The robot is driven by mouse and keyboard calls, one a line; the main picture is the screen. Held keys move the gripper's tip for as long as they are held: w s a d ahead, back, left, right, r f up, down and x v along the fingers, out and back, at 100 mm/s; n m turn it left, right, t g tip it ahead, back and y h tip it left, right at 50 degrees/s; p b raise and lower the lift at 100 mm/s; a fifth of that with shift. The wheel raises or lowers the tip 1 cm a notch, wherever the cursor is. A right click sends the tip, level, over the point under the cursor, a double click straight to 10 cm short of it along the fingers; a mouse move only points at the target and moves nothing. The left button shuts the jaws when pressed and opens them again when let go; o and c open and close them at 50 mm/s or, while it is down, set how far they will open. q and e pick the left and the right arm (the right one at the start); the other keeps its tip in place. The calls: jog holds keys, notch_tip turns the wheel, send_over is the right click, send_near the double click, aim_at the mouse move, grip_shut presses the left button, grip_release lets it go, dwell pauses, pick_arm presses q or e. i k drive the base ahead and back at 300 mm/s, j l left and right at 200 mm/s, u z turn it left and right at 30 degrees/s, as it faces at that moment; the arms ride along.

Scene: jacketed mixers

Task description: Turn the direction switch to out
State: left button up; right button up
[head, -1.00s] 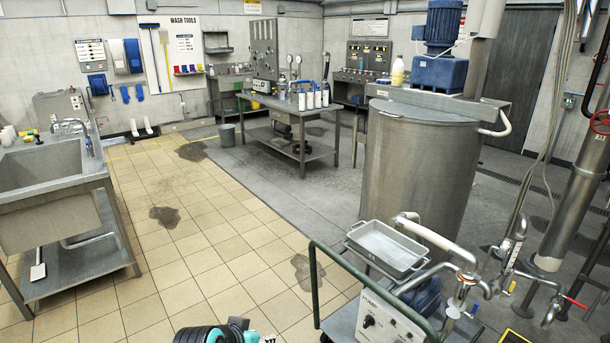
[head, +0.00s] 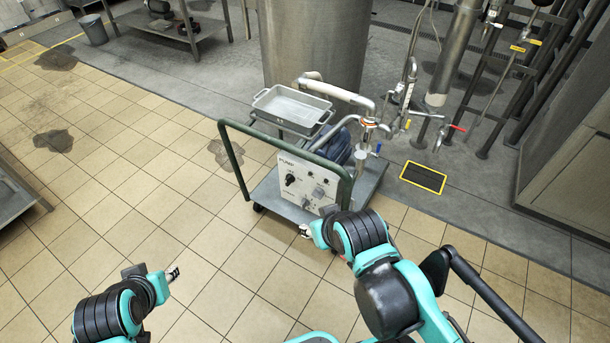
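The pump cart (head: 262,222) stands on the tiles in front of the big steel vessel. Its white control panel (head: 300,168) faces me. A large black knob (head: 290,180) sits on the panel's left part. A smaller grey switch (head: 318,191) sits to its right. The labels are too small to read, so I cannot tell which is the direction switch. My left gripper (head: 173,273) is over the tiles left of the cart, holding nothing visible.
The cart's green handle (head: 232,160) rises around the panel. A yellow-edged floor grate (head: 423,177) lies to the right.

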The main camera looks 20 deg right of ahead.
aim_at(318, 193)
jog(key=k+l, duration=0.1)
jog(key=l, duration=0.3)
jog(key=k+l, duration=0.1)
jog(key=l, duration=0.25)
jog(key=k+l, duration=0.15)
jog(key=l, duration=0.25)
jog(key=k+l, duration=0.1)
jog(key=l, duration=0.3)
jog(key=u, duration=0.05)
